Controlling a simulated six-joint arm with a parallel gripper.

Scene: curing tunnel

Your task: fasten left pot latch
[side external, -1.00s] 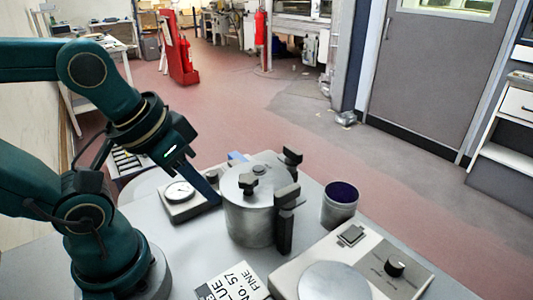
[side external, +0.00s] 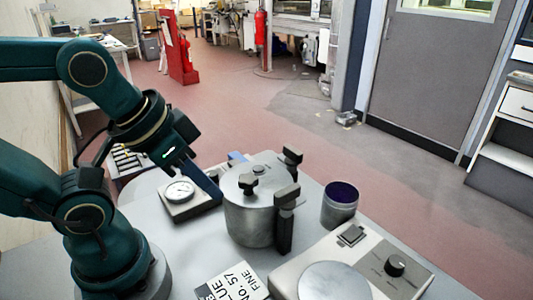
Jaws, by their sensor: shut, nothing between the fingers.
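The metal pot (side external: 249,222) stands on the grey table with its flat lid (side external: 262,179) on. A dark knob (side external: 248,184) sits on the lid. A dark latch (side external: 285,222) stands upright at the pot's front right, with a wide block at its top. Another dark latch block (side external: 292,157) shows at the back right rim. My gripper (side external: 216,201) points down to the right, its long blue fingers shut and empty, tips close to the pot's left wall. I cannot tell whether they touch it. No latch shows clearly on the pot's left side.
A dial gauge (side external: 179,192) lies left of my fingers. A small blue item (side external: 237,157) shows behind the pot. A cup with dark blue contents (side external: 340,203) stands to the right. A scale (side external: 383,267) and a labelled box (side external: 231,284) are in front.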

